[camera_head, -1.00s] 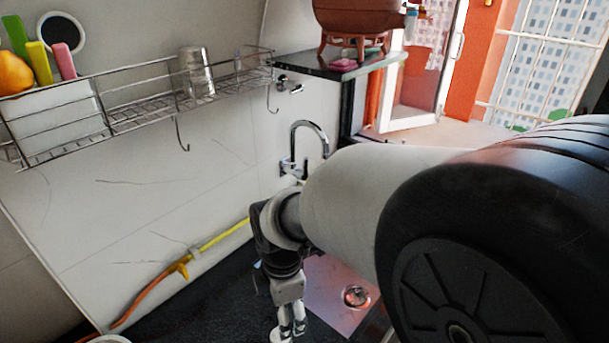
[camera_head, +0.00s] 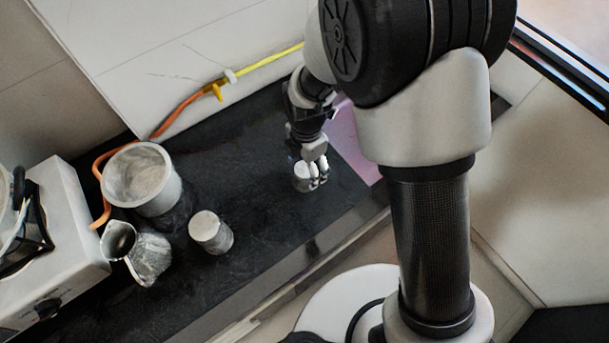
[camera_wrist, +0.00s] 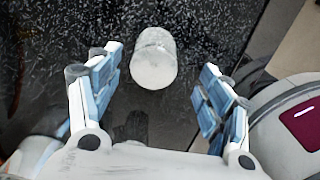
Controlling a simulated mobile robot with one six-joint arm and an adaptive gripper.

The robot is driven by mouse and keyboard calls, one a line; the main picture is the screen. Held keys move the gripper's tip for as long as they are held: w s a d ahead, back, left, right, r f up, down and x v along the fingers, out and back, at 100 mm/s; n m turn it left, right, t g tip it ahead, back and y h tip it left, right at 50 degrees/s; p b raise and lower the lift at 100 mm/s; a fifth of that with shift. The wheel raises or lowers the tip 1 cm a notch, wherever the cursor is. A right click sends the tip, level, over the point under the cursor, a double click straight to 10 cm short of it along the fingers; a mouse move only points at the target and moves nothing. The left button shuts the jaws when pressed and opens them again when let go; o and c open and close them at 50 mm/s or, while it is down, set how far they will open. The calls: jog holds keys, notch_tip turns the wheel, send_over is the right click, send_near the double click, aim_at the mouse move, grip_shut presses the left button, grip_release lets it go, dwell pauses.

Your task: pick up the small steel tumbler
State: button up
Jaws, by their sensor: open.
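I cannot tell the exact height of the fingertips against the tumbler.
A white stove (camera_head: 45,255) is at far left. An orange and yellow hose (camera_head: 178,112) runs along the wall.

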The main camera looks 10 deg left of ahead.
jog(key=shift+w+a+f+b, duration=0.15)
jog(key=shift+f+b, duration=0.45)
jog(key=shift+f, duration=0.95)
jog(key=shift+w+a+f+b, duration=0.15)
jog(key=shift+f+b, duration=0.45)
jog(key=shift+f, duration=0.95)
jog(key=shift+s, duration=0.1)
jog(key=c, duration=1.1)
